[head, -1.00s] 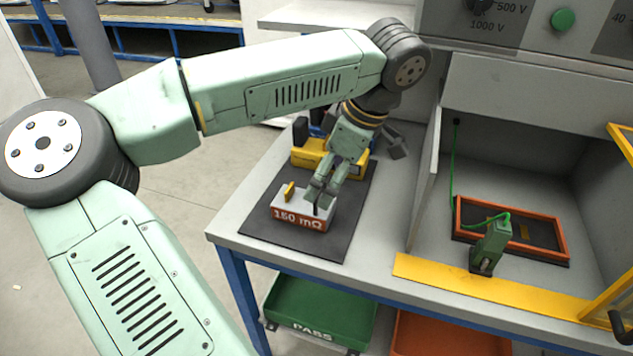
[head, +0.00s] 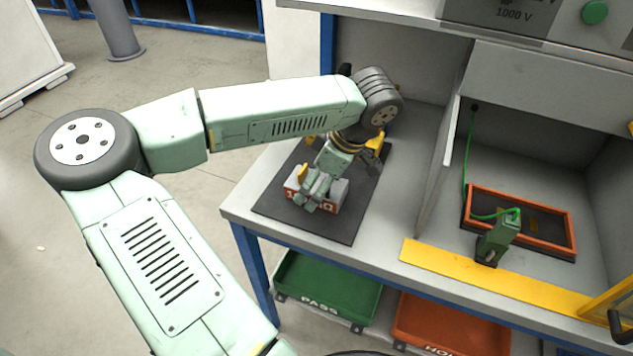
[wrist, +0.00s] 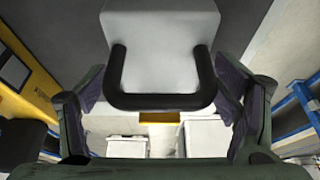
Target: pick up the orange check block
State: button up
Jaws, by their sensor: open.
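The check block (head: 339,189) is a grey block with an orange front label, partly readable, sitting on the dark mat. In the wrist view its grey body (wrist: 162,30) shows a black U-shaped handle (wrist: 160,102) pointing toward me. My gripper (head: 311,197) is over the block in the head view and hides the middle of the label. In the wrist view my gripper (wrist: 162,112) is open, with one finger on each side of the handle and gaps between. I cannot tell how deep the fingertips are beside the handle.
The dark mat (head: 268,203) lies on the grey bench, with a yellow device (head: 376,137) behind the block. A divider wall (head: 440,170) stands right of it. Beyond are a green clamp (head: 497,238) and an orange-framed tray (head: 572,240). A green PASS bin (head: 325,293) sits below.

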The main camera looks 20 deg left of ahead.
jog(key=shift+a+f, duration=0.1)
jog(key=shift+f, duration=0.2)
jog(key=shift+c, duration=0.4)
jog(key=c, duration=1.4)
